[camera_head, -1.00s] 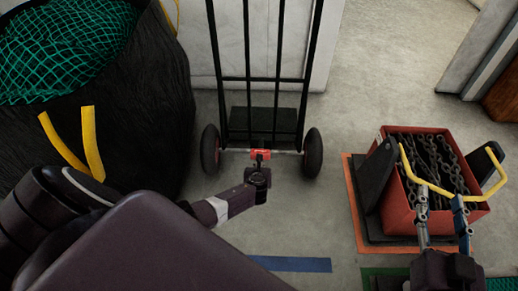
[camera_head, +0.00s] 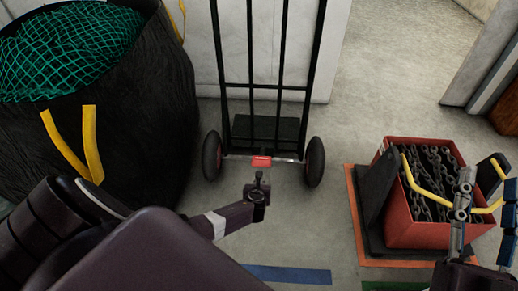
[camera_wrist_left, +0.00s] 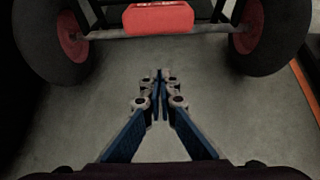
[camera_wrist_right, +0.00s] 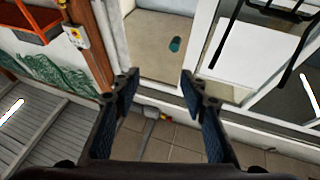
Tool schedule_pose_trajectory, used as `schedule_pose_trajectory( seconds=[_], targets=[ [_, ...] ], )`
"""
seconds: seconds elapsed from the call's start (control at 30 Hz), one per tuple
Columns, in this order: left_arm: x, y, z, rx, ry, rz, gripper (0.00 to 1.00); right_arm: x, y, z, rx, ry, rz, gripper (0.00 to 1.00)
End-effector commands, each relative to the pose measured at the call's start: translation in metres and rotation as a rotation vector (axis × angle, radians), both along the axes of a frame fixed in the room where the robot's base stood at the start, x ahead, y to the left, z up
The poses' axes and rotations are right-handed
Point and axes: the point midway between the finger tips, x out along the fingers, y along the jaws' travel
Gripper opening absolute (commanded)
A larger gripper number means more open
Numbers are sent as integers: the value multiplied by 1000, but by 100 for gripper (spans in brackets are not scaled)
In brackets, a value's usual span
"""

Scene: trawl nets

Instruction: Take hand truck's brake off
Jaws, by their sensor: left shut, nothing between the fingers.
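The hand truck (camera_head: 284,92) stands upright with its black frame and two wheels. Its red brake pedal (camera_head: 261,162) is mid-axle between the wheels; it also shows at the top of the left wrist view (camera_wrist_left: 158,18). Whether the brake is on or off I cannot tell. My left gripper (camera_head: 260,173) is shut and empty, just in front of the pedal, with a gap of floor between them in the left wrist view (camera_wrist_left: 159,76). My right gripper (camera_head: 489,190) is open and empty at the right, overlapping the chain box in the head view; its spread fingers show in the right wrist view (camera_wrist_right: 159,86).
A large black bag (camera_head: 130,110) with green net stands at left. A pale wall is behind the truck. Floor in front of the truck is clear.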

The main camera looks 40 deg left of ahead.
Motion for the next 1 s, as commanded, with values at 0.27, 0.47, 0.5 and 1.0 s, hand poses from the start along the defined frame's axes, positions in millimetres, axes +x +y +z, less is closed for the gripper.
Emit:
schedule_pose_trajectory(
  seconds=[0.27,0.47,0.5,1.0],
  targets=[
    [-11,-6,12,0,2,0,0,18,-3,-57,-76,276,-17,40],
    [-18,-10,20,1,2,0,0,19,-9,-101,-126,472,-28,40],
    [-20,-11,21,2,2,0,0,18,-10,-110,-137,511,-30,40],
    [-39,-23,42,1,2,-1,0,-29,-36,-213,-254,1002,-59,40]
  ],
)
